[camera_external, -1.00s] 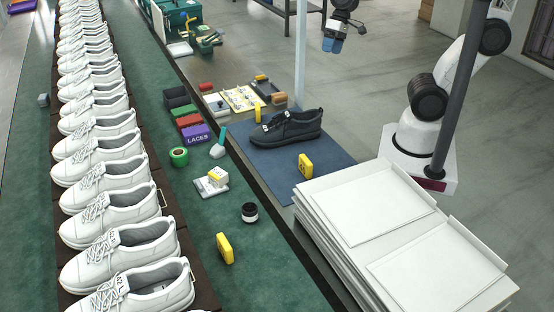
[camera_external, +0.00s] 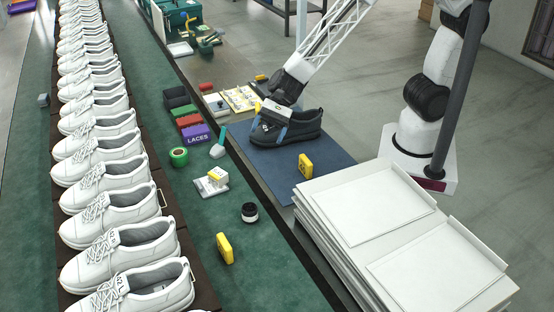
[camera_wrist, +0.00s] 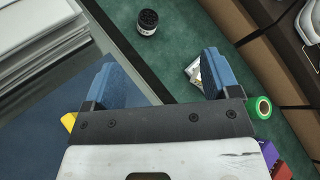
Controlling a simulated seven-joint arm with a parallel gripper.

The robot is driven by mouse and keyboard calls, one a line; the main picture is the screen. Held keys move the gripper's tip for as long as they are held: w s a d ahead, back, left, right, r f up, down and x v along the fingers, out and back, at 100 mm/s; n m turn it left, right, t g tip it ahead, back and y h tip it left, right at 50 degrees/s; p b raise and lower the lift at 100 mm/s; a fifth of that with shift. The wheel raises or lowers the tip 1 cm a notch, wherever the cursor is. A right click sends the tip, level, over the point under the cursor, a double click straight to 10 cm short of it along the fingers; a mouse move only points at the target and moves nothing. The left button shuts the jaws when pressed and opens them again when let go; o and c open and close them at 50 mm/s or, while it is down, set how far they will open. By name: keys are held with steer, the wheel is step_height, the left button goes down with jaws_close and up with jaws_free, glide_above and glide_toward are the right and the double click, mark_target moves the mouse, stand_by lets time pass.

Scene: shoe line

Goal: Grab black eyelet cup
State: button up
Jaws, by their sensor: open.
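The black eyelet cup (camera_external: 250,212) stands upright on the green mat, near the mat's right edge in the external view. In the wrist view the cup (camera_wrist: 148,21) is at the top, beyond the two fingertips, with a pale band and a dark top. My gripper (camera_external: 270,130) is in front of the black shoe in the external view, well behind the cup and not touching it. In the wrist view my gripper (camera_wrist: 157,72) has its blue fingers wide apart with nothing between them. My gripper hides part of the shoe.
The black shoe (camera_external: 312,130) is on a blue mat (camera_external: 330,170) with a yellow block (camera_external: 305,166). Another yellow block (camera_external: 224,248) and a small white-and-yellow item (camera_external: 212,182) flank the cup. Stacked white trays (camera_external: 370,205) rise at the right. Green mat around the cup is clear.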

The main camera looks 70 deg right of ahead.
mark_target(250, 213)
steer(key=a+f+m, duration=0.2)
steer(key=a+f, duration=0.2)
steer(key=f, duration=0.1)
steer(key=s+a+f+m+t, duration=0.1)
steer(key=a+f+m, duration=0.1)
steer(key=a+f, duration=0.2)
steer(key=s+a+f+m+t, duration=0.1)
steer(key=a+f+m, duration=0.2)
steer(key=f, duration=0.3)
steer(key=shift+s+a+y, duration=0.1)
steer(key=shift+a+y, duration=0.2)
steer(key=shift+a, duration=0.1)
steer(key=shift+x, duration=1.25)
steer(key=shift+w+x, duration=0.2)
steer(key=shift+x, duration=2.45)
steer(key=c, duration=1.1)
